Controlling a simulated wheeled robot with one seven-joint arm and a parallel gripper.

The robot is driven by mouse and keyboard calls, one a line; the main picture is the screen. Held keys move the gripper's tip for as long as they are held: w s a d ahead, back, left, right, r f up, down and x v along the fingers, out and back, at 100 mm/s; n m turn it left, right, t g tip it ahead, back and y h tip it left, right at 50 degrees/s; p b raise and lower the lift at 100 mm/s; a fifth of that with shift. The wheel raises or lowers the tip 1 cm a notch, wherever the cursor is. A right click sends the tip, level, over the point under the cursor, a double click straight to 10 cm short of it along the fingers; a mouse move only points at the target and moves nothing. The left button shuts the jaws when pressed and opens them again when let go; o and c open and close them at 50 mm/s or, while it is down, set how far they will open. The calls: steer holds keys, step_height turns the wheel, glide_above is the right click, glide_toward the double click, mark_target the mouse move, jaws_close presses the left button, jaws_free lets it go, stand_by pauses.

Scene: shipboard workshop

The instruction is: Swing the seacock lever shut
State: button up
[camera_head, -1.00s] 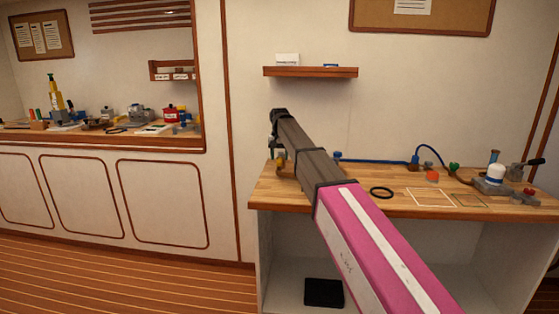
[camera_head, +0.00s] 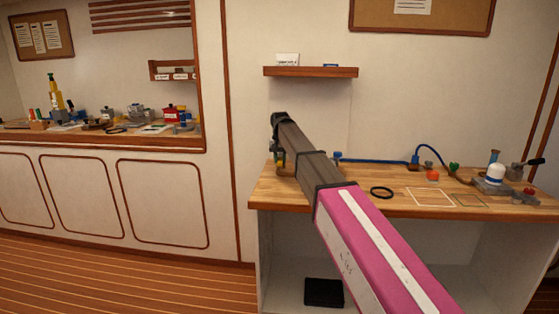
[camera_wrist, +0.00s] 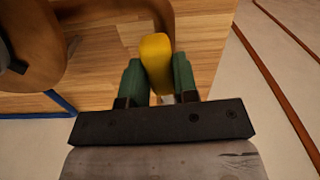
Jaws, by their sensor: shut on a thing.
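The yellow seacock lever (camera_wrist: 156,46) stands between the green fingers of my gripper (camera_wrist: 158,78) in the wrist view. The fingers are shut on it, one on each side. In the head view my gripper (camera_head: 280,162) is at the bench's left end, partly behind my arm. The lever and the seacock body are largely hidden there.
A shelf (camera_head: 310,72) hangs above. A black mat (camera_head: 324,292) lies below.

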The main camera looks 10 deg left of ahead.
steer(key=d+n, duration=0.2)
steer(key=n, duration=0.1)
steer(key=shift+w+d, duration=0.15)
steer(key=shift+w, duration=0.1)
steer(key=shift+w+d+n, duration=0.25)
steer(key=shift+d+n, duration=0.2)
steer(key=shift+n, duration=0.25)
steer(key=shift+w+d+n, duration=0.25)
steer(key=shift+d+n, duration=0.2)
steer(key=shift+n, duration=0.25)
steer(key=o, duration=0.9)
steer(key=shift+s, duration=0.1)
